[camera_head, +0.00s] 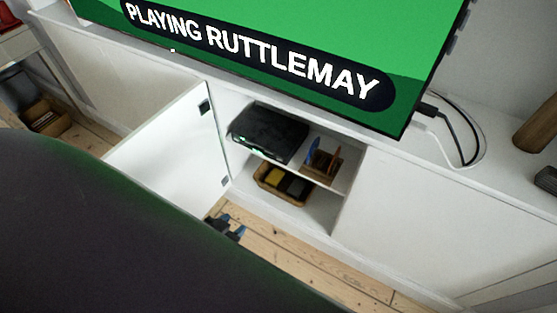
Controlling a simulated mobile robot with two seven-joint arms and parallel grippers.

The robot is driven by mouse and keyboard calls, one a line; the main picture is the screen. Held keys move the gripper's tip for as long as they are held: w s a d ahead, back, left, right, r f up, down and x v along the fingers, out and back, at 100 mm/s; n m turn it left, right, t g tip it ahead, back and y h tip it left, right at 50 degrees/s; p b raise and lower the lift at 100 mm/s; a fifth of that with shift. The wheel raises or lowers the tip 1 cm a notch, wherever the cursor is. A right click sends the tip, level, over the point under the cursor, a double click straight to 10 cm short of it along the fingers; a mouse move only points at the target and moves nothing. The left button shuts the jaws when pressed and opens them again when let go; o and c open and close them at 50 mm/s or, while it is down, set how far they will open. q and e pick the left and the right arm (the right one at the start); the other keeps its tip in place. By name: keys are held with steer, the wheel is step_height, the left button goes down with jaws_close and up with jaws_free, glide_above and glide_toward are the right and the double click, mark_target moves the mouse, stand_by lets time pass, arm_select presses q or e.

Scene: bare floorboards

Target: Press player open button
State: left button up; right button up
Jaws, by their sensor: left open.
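The player (269,131) is a black box on the upper shelf of the open white cabinet. Small green lights show along its front edge; I cannot make out a separate open button at this size. My left gripper (236,232) shows only in part, low in front of the cabinet, with dark fingers and bluish tips. It is apart from the player, below and to its left in the picture. A large dark shape in the foreground hides most of the arm. My right gripper is not in view.
The cabinet door (170,150) stands open to the left. A TV (300,45) stands on the cabinet top. A wooden holder (322,160) sits right of the player, and a basket (268,184) is on the lower shelf. Bare floorboards (300,255) lie in front.

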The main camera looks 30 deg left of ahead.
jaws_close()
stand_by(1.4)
